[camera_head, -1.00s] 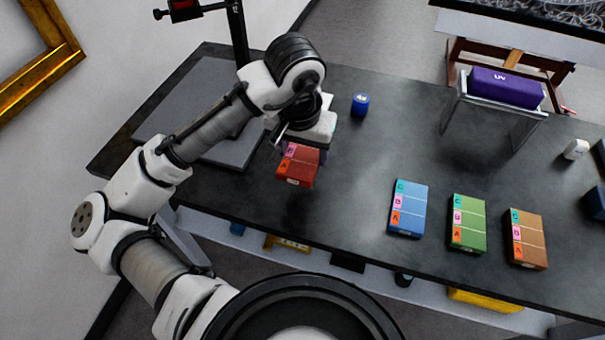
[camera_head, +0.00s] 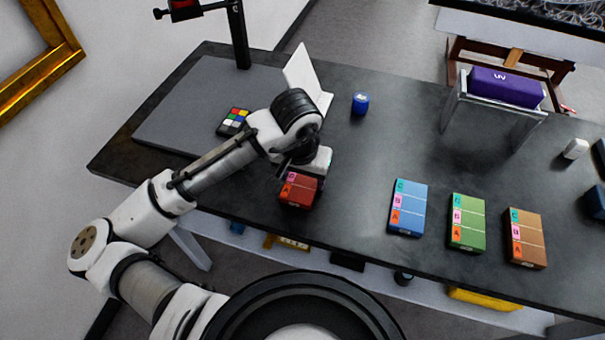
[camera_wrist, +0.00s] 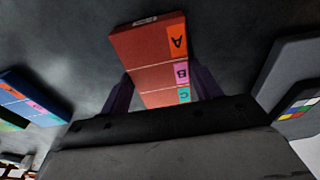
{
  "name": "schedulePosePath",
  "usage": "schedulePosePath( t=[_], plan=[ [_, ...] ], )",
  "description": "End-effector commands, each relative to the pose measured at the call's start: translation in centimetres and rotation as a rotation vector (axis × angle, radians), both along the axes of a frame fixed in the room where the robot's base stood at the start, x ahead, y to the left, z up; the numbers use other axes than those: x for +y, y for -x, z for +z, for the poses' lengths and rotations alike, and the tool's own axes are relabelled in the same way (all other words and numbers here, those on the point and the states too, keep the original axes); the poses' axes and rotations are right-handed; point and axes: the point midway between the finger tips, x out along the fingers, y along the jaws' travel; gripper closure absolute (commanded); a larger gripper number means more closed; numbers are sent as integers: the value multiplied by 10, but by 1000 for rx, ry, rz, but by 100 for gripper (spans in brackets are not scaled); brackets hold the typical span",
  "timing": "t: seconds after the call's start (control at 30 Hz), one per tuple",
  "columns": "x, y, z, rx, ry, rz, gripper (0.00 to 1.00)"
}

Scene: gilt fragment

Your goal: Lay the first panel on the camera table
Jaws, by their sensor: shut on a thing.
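The red panel (camera_head: 298,190), marked with letters A, B and C, is between the fingers of my gripper (camera_head: 305,172). In the wrist view the red panel (camera_wrist: 148,58) sticks out ahead of the two dark fingers (camera_wrist: 160,92), which press on its sides. In the head view it is at the near edge of the dark table (camera_head: 350,165); I cannot tell whether it touches the tabletop. Blue (camera_head: 408,208), green (camera_head: 467,222) and brown (camera_head: 526,238) panels lie in a row to its right. The grey camera-stand board (camera_head: 190,110) is at the table's left.
A colour checker (camera_head: 234,121) lies on the grey board beside my arm. A white folded card (camera_head: 305,78) and a blue cylinder (camera_head: 360,103) stand behind my gripper. A purple UV box (camera_head: 505,86) sits on a metal stand. The table centre is clear.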

Motion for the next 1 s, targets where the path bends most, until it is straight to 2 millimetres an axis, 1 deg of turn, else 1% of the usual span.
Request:
schedulePosePath(
  t=[0.03, 0.2, 0.47, 0.6, 0.67, 0.73, 1.0],
  plan=[
    [0, 0, -2, 0, 0, 0, 36],
    [0, 0, -1, 0, 0, 0, 15],
    [0, 0, 0, 0, 0, 0, 15],
    [0, 0, 7, -1, 1, -1, 15],
    [0, 1, 15, -3, 1, -2, 15],
    [1, 3, 27, -4, 0, -3, 15],
    [3, 11, 84, -4, -1, -2, 15]
  ],
)
